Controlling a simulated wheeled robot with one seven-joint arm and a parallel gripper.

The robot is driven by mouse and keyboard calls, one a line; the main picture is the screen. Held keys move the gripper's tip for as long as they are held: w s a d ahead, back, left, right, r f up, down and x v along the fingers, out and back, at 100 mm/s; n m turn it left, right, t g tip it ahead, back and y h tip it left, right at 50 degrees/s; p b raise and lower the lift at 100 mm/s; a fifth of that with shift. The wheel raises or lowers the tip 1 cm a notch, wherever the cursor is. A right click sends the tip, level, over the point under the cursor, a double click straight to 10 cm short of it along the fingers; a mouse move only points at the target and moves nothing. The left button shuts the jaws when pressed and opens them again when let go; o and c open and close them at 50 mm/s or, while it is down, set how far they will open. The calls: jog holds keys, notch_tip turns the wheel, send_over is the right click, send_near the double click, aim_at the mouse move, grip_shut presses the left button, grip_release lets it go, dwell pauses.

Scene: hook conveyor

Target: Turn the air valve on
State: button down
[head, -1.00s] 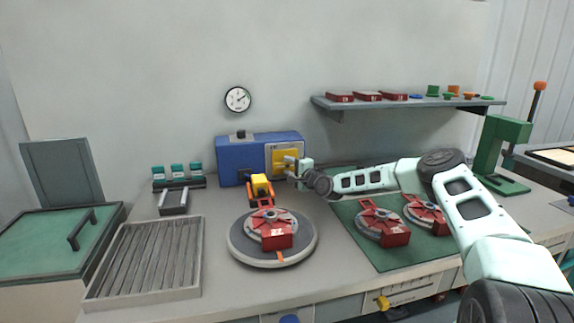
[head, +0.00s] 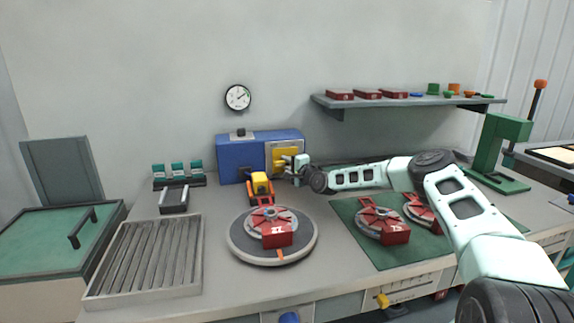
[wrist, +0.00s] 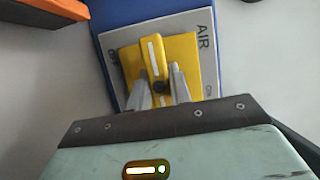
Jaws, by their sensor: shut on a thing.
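The air valve is a yellow handle (wrist: 153,57) with a white stripe, on a yellow square (wrist: 188,52) of a light label plate. The plate reads AIR on its right side, with small, hard-to-read marks at the left and lower right. It is on the blue box (head: 232,161) against the wall, where the yellow square shows in the head view (head: 283,158). My gripper (wrist: 160,80) is shut on the handle, one finger on each side. The handle points nearly straight up in the wrist view, tilted slightly left. In the head view my gripper (head: 299,166) hides part of the valve.
A round turntable (head: 240,250) with a red fixture stands in front of the blue box. A slatted tray (head: 140,262) is at left. A green mat (head: 390,255) with red fixtures lies under my arm. A shelf (head: 400,104) hangs above.

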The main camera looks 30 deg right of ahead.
jog(key=shift+n, duration=0.3)
jog(key=n+g+b, duration=0.1)
jog(key=n, duration=0.2)
jog(key=shift+g+b, duration=0.35)
jog(key=shift+g, duration=0.05)
jog(key=n+g+h+b, duration=0.1)
jog(key=n, duration=0.2)
jog(key=shift+n+h+b, duration=0.3)
jog(key=shift+n+h, duration=0.1)
jog(key=n+g+h+b, duration=0.1)
jog(key=n, duration=0.1)
jog(key=n+h+b, duration=0.1)
jog(key=n+b, duration=0.1)
jog(key=shift+f+g, duration=0.1)
jog(key=shift+g, duration=0.3)
jog(key=shift+n+g+h+b, duration=0.3)
jog(key=shift+n+h+b, duration=0.5)
jog(key=shift+n, duration=0.2)
jog(key=c, duration=1.3)
grip_release()
